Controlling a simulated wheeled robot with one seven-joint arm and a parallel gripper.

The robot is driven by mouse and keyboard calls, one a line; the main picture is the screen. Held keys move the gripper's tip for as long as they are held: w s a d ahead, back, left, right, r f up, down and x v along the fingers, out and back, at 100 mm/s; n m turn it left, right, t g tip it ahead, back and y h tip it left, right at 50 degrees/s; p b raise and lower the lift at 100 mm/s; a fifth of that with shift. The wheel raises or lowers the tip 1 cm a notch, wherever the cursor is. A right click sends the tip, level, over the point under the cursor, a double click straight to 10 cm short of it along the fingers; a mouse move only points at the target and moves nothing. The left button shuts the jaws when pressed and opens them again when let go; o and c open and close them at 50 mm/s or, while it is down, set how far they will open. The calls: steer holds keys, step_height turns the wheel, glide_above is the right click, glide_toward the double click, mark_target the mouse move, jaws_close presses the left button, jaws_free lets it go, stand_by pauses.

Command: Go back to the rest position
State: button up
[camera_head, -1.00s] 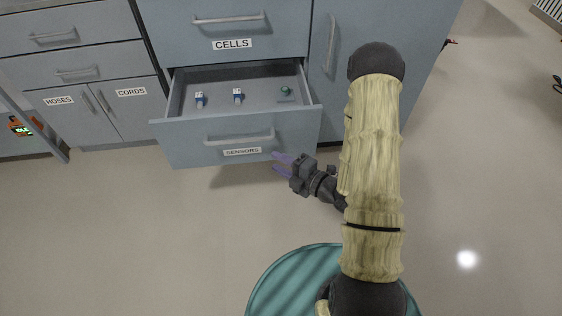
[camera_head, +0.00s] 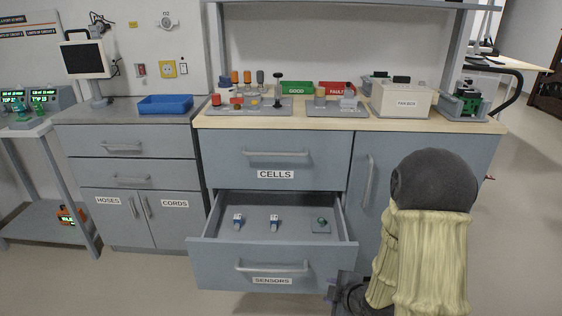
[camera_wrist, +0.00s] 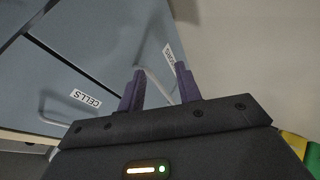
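My gripper (camera_wrist: 160,90) shows in the wrist view with its two purple fingers apart and nothing between them. The cabinet front with the CELLS label (camera_wrist: 86,98) lies beyond the fingers. In the head view my gripper is low, in front of the right part of the SENSORS drawer (camera_head: 222,270), partly cut off by the frame's bottom edge and beside my arm. That drawer is pulled out. It holds two small blue-and-white sensors (camera_head: 238,221) (camera_head: 274,222) and a small green-topped piece (camera_head: 321,224). The CELLS drawer (camera_head: 275,155) above it is shut.
The worktop carries a blue tray (camera_head: 165,104), a monitor (camera_head: 87,62), grey trays of parts (camera_head: 252,112), green and red bins (camera_head: 297,88) and a white box (camera_head: 402,100). The open drawer juts out over the floor. Bare floor (camera_head: 130,285) lies at the lower left.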

steer(key=s+d+r+m+g+h+p, duration=0.15)
steer(key=s+r+m+g+h, duration=0.35)
steer(key=s+r+m, duration=0.95)
step_height(320, 180, up, 35)
steer(key=w+m+y+p, duration=0.1)
steer(key=m+p, duration=0.1)
steer(key=p, duration=3.5)
steer(key=shift+w+d+g, duration=0.15)
steer(key=shift+w+g, duration=0.25)
steer(key=shift+f, duration=0.15)
steer(key=shift+o, duration=0.5)
